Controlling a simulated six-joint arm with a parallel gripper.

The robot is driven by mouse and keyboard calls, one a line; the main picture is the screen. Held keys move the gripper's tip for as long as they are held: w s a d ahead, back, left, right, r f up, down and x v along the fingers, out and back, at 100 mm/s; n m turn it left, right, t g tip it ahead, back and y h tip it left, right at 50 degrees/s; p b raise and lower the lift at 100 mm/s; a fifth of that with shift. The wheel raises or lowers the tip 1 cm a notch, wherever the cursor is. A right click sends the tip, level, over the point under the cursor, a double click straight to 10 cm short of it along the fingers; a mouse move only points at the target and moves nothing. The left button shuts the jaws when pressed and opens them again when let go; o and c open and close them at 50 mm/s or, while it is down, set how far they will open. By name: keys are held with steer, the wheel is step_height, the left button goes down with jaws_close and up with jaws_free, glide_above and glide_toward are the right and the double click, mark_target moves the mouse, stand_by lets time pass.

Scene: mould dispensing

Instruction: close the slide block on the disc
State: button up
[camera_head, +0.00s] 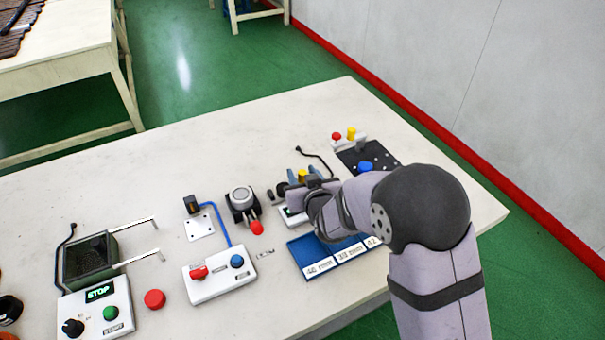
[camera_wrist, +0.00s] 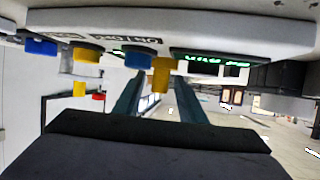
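My gripper (camera_head: 309,173) is over the far middle of the table, beside a small white device. Its two teal fingers, also in the wrist view (camera_wrist: 158,92), are apart. A yellow T-shaped piece (camera_wrist: 160,75) shows between the fingertips, with gaps on both sides; I cannot tell its depth. A yellow part (camera_head: 303,176) shows there in the head view. A black unit with a round grey disc (camera_head: 241,194) and a red knob (camera_head: 256,228) stands to the left. I cannot tell for sure which part is the slide block.
The white device (camera_wrist: 200,38) with a green display fills the wrist view's top. A black board (camera_head: 378,156) is beyond, right. A button box (camera_head: 222,277) and a STOP box (camera_head: 97,312) stand left. My arm hides part of the table.

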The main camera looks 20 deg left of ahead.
jaws_close()
steer(key=shift+s+a+b, duration=0.3)
steer(key=shift+s+a, duration=0.55)
steer(key=shift+s, duration=0.05)
jaws_free()
steer(key=shift+w, duration=0.1)
steer(key=shift+d, duration=0.1)
steer(key=shift+b+v, duration=0.6)
steer(key=shift+v, duration=3.05)
